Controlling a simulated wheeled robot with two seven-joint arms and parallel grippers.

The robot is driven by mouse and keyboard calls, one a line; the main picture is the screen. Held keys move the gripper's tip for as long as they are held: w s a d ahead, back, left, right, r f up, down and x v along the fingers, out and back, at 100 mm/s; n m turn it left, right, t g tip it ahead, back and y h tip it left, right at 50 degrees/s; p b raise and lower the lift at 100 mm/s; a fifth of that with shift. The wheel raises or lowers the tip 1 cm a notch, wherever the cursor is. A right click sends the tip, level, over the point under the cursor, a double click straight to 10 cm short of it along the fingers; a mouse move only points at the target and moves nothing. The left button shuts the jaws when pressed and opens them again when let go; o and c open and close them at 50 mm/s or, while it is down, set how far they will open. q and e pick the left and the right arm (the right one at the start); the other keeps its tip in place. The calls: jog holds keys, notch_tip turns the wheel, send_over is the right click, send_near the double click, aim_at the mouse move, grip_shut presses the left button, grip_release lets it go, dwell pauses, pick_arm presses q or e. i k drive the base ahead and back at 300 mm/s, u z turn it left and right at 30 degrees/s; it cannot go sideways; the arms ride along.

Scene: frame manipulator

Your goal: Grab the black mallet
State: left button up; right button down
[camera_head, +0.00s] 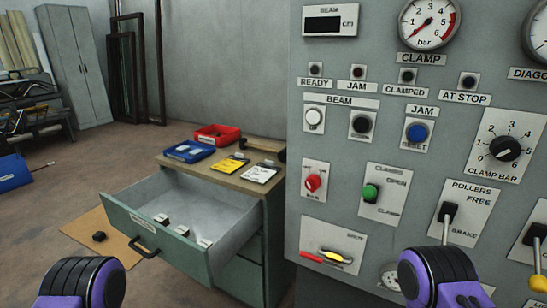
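A dark mallet-like object (282,155) lies at the back right of the wooden top of the green drawer cabinet (233,276). Its light handle seems to run left from a black head, and the grey control panel's edge cuts close to it on the right. A small black block (99,236) lies on a cardboard sheet on the floor; I cannot tell what it is. Only purple and black links of my two arms show, at the bottom left and bottom right. Neither gripper's fingers are in view.
The cabinet's top drawer (172,236) is pulled open, with a few small pieces inside. A blue tray (189,151), a red tray (217,134) and yellow and white cards share the top. The control panel (345,140) with knobs and levers fills the right side.

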aim_at(244, 144)
jog(key=u, duration=2.2)
jog(key=i, duration=1.5)
jog(key=z, duration=3.9)
jog(key=i, duration=0.5)
jog(key=u, duration=0.2)
